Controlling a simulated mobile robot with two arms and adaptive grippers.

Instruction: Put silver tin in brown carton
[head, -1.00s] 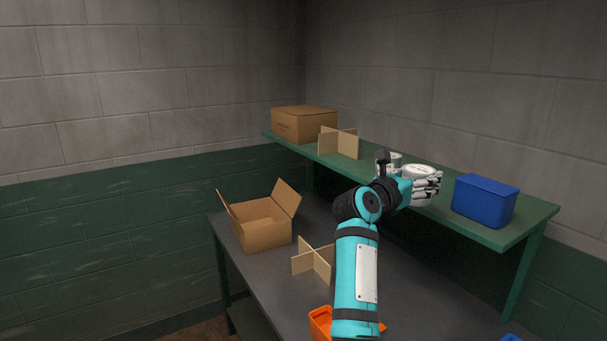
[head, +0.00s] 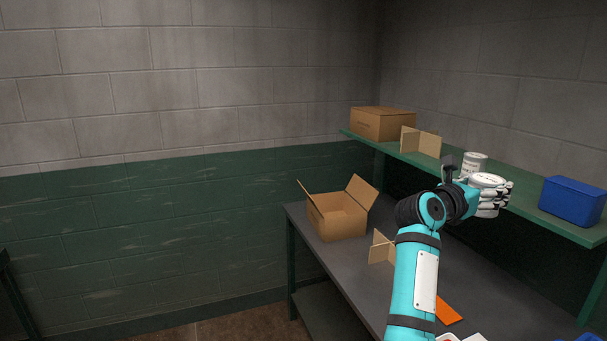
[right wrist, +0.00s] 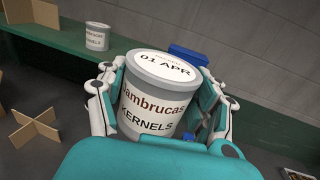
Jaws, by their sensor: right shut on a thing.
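My right gripper (right wrist: 160,105) is shut on a silver tin (right wrist: 162,88) with a white lid and a label reading "KERNELS". The tin is roughly upright between the fingers. In the head view the right gripper (head: 492,198) and the held tin (head: 487,181) show in front of the green upper shelf. The open brown carton (head: 338,222), flaps up, stands on the dark lower table, to the left of the gripper and lower. Its inside is only partly visible. My left gripper is not in view.
A second tin (head: 475,160) stands on the green shelf (head: 525,204), also seen in the right wrist view (right wrist: 97,36). The shelf also holds a closed carton (head: 382,126), a cardboard divider (head: 420,142) and a blue bin (head: 572,201). Another divider (head: 381,248) and an orange item (head: 447,312) are on the table.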

